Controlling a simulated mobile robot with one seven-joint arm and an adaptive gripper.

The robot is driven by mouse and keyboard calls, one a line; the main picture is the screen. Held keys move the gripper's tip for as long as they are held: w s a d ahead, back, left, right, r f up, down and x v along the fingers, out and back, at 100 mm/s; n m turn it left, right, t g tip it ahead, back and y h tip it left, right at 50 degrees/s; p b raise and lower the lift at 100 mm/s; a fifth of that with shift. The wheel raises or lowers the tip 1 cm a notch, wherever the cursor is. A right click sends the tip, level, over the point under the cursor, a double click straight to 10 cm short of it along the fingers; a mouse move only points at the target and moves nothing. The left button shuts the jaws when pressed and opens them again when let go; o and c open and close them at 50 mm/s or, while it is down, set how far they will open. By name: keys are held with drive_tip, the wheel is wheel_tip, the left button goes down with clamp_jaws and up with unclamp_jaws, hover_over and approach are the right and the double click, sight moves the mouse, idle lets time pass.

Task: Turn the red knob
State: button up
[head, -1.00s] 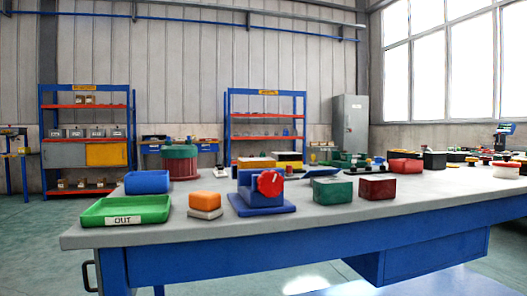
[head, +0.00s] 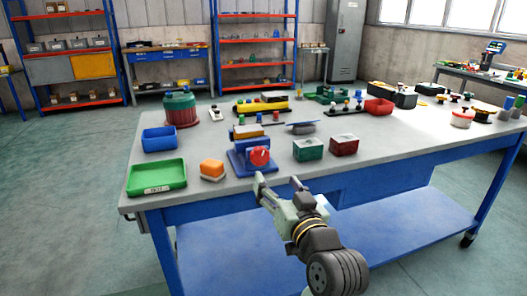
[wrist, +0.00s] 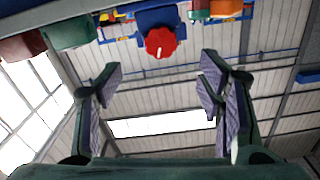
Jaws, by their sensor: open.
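The red knob (head: 259,156) sits on the front face of a blue block with a flat blue base (head: 240,169), near the front edge of the grey table (head: 225,192). In the wrist view the knob (wrist: 160,43) shows upside down at the top centre, with a pale mark on it. My gripper (head: 278,181) is in front of the table edge, below and short of the knob, and touches nothing. In the wrist view its two fingers (wrist: 163,88) are spread wide apart and empty, with the knob beyond them.
A green box (head: 307,149) and a dark red box (head: 344,145) stand to the right. Bare tabletop lies between these parts.

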sight(261, 160)
drive_tip(key=p+x, duration=0.1)
drive_tip(key=x, duration=0.9)
drive_tip(key=shift+w+a+f+p, duration=0.1)
drive_tip(key=shift+w+a+p, duration=0.05)
drive_tip(key=shift+w+p, duration=0.15)
drive_tip(key=c, duration=1.1)
drive_tip(key=shift+c, duration=0.2)
drive_tip(key=shift+n, duration=0.4)
